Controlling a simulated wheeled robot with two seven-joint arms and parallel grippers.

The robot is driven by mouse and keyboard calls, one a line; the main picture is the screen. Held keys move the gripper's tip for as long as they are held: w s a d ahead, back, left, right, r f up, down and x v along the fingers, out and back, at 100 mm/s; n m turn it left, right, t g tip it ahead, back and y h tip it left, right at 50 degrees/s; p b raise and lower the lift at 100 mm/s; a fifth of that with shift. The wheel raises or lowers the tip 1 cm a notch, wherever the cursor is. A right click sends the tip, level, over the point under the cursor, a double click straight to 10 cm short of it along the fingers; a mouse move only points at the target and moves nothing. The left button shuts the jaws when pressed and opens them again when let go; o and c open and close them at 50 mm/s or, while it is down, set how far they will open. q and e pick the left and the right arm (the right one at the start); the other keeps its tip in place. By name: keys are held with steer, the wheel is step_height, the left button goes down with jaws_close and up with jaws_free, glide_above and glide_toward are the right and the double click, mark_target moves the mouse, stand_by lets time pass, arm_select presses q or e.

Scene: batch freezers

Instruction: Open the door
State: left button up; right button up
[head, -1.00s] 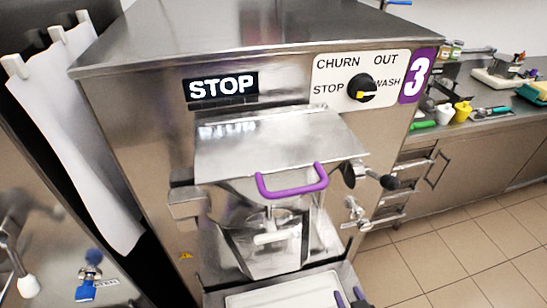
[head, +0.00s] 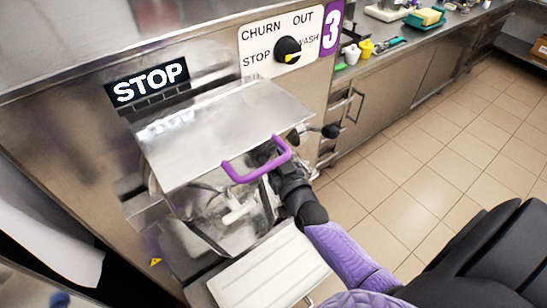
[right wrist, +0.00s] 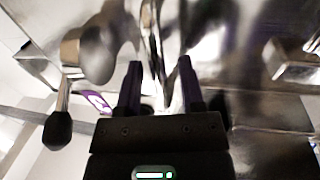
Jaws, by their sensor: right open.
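The batch freezer's front door (head: 205,215) is metal and looks closed, under a sloping metal cover (head: 215,125). A purple U-shaped handle (head: 236,176) sits at the cover's front edge. A lever with a black knob (head: 331,131) sticks out to the right of the door; a black-knobbed lever (right wrist: 57,128) also shows at left in the right wrist view. My right gripper (head: 265,153) is just behind the purple handle at the door's right side, its fingers partly hidden. In the right wrist view the gripper (right wrist: 160,68) is open, with blurred shiny metal ahead. My left gripper is not in view.
A white tray (head: 262,272) lies below the door. A dial panel (head: 282,38) and a STOP sign (head: 147,82) are on the freezer's front. A counter with small items runs along the right. The tiled floor (head: 400,180) is clear.

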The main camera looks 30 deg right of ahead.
jaws_close()
stand_by(1.4)
